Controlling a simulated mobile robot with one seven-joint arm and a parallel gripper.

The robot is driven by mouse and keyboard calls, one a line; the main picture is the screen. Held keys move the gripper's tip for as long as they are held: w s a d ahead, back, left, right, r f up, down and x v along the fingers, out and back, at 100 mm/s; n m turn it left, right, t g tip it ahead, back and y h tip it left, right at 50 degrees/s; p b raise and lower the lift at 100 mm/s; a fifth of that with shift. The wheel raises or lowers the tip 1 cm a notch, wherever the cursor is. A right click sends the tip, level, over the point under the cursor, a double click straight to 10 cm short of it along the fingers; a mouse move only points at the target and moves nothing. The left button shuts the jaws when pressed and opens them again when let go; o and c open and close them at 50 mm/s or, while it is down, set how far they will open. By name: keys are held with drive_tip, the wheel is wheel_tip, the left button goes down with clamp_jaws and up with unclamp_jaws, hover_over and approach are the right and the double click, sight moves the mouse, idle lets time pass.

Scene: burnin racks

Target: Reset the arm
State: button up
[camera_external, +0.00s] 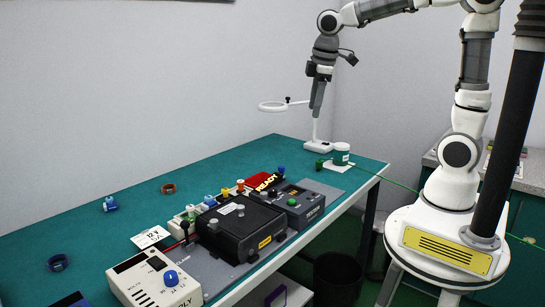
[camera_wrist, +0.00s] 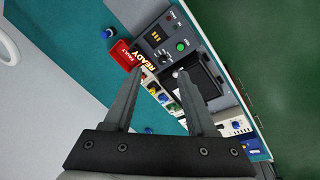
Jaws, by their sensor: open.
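My arm rises from its round white base at the right of the external view and bends over the far end of the bench. My gripper (camera_external: 317,112) hangs pointing down above the far part of the bench, near the white ring-shaped lamp (camera_external: 272,106). In the wrist view my gripper (camera_wrist: 157,82) shows two grey fingers spread apart with nothing between them. The bench equipment lies well below the fingertips, and the gripper touches none of it.
A dark bin (camera_external: 338,277) is below.

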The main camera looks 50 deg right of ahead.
drive_tip(key=s+d+m+t, duration=0.1)
drive_tip(key=s+d+m, duration=0.3)
drive_tip(key=s, duration=0.3)
drive_tip(key=s+d+m+t, duration=0.2)
drive_tip(key=s+d+m, duration=0.3)
drive_tip(key=s, duration=0.3)
drive_tip(key=shift+s+f+y, duration=0.15)
drive_tip(key=shift+f+y, duration=0.2)
drive_tip(key=shift+y, duration=0.05)
idle(0.4)
